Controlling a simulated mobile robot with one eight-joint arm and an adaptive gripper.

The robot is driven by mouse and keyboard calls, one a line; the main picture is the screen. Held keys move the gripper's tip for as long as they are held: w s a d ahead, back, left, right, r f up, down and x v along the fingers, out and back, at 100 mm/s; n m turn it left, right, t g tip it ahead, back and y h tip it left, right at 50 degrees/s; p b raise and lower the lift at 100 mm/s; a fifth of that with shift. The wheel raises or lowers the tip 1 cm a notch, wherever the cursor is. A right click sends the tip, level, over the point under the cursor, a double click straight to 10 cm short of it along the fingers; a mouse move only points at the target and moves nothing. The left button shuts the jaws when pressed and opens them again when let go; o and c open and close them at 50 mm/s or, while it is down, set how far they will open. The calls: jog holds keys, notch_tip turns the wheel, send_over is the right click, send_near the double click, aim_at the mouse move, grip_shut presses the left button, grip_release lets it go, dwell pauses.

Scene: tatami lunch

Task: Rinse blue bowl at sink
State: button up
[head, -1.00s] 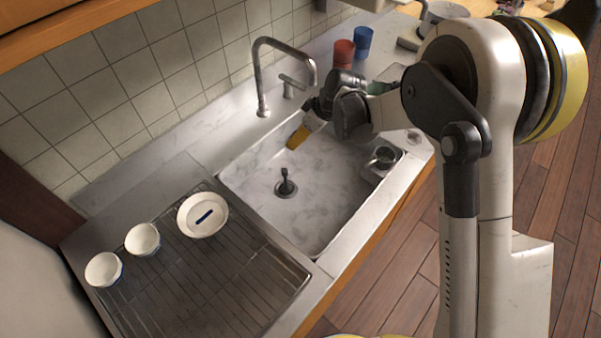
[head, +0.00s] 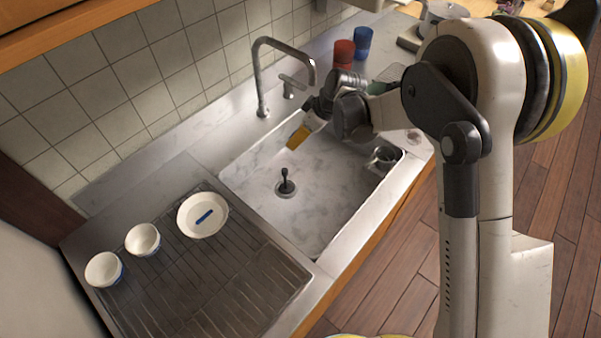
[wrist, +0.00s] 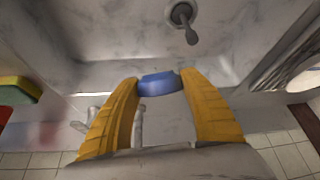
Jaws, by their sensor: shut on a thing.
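My gripper (head: 298,137) is over the back of the sink (head: 325,190), near the tap (head: 262,90), with its yellow fingers pointing down. In the wrist view, the fingers are closed on a small blue thing, which looks like part of the blue bowl (wrist: 160,84). Most of it is hidden by the fingers. In the head view I cannot make out the held bowl behind the arm and fingers.
Two small white and blue bowls (head: 103,269) (head: 143,239) and a white dish with a blue mark (head: 203,215) sit on the ribbed drainboard (head: 240,280) at left. A red cup (head: 343,53) and a blue cup (head: 363,42) stand behind the sink. A strainer cup (head: 384,157) sits at the sink's right corner.

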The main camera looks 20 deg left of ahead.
dwell(0.4)
jog(key=shift+r+p, duration=1.05)
jog(key=shift+r, duration=1)
jog(key=shift+d, duration=0.15)
